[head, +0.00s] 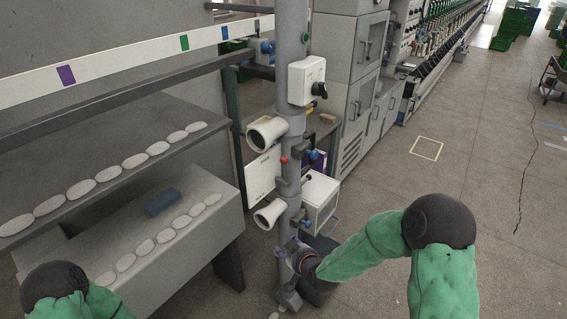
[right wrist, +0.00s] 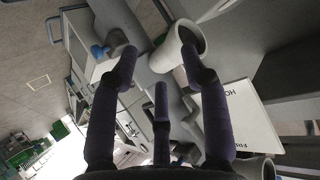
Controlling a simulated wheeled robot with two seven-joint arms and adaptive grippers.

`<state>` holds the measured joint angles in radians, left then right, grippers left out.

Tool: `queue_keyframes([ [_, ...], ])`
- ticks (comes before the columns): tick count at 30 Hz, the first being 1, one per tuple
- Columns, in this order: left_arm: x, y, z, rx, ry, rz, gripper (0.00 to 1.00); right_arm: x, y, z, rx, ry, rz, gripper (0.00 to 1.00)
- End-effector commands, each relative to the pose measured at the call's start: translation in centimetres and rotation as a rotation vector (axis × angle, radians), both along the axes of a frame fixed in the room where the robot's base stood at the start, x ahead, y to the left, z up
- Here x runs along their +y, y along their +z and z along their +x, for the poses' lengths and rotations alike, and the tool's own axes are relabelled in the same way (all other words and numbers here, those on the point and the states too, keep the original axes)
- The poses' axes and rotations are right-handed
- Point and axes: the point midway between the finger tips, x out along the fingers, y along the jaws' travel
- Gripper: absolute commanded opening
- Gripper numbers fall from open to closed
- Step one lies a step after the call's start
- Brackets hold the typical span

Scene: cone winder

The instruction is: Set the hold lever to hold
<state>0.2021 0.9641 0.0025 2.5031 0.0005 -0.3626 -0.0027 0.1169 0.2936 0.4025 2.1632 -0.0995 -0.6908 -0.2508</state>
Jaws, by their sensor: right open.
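A grey upright post (head: 291,130) carries a short lever with a red knob (head: 284,160), upright beside a white plate (head: 262,172). The plate also shows in the right wrist view (right wrist: 243,118), with lettering starting "HO" and "F", partly cut off. I cannot read the lever's setting. My right gripper (head: 292,246) is low by the post, below the red knob, seen partly against my arm. In the right wrist view its dark fingers (right wrist: 158,62) are spread and hold nothing. The red knob does not show clearly there. My left gripper is out of view.
White cups (head: 266,132) (head: 270,214) stick out left of the post. A white box with a black knob (head: 307,80) sits higher up. A blue-knobbed part (head: 312,155) and a white box (head: 318,196) stand behind. Open floor (head: 420,210) lies right.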

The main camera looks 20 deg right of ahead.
Motion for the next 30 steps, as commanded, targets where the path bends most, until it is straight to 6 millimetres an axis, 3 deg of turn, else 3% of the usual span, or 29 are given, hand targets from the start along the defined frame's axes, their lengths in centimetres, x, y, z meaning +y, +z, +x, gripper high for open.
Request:
queue_keyframes([
  [1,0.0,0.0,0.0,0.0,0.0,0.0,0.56,-0.7,3.2,1.4,-0.088,-0.004,-0.026,0.46],
  [6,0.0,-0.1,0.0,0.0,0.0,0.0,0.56,-2.4,12.5,4.2,-0.345,-0.015,-0.113,0.46],
  [9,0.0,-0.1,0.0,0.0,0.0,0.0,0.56,-3.2,16.9,4.9,-0.459,-0.025,-0.153,0.46],
  [12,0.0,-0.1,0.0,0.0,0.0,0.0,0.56,-3.7,19.9,5.1,-0.537,-0.033,-0.183,0.46],
  [15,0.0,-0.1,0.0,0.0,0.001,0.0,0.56,-4.0,21.7,5.1,-0.583,-0.039,-0.2,0.46],
  [20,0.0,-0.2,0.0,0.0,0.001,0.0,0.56,-4.0,22.4,5.8,-0.602,-0.041,-0.207,0.46],
  [30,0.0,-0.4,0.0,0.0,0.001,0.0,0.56,-3.7,22.3,10.8,-0.599,-0.041,-0.205,0.46],
])
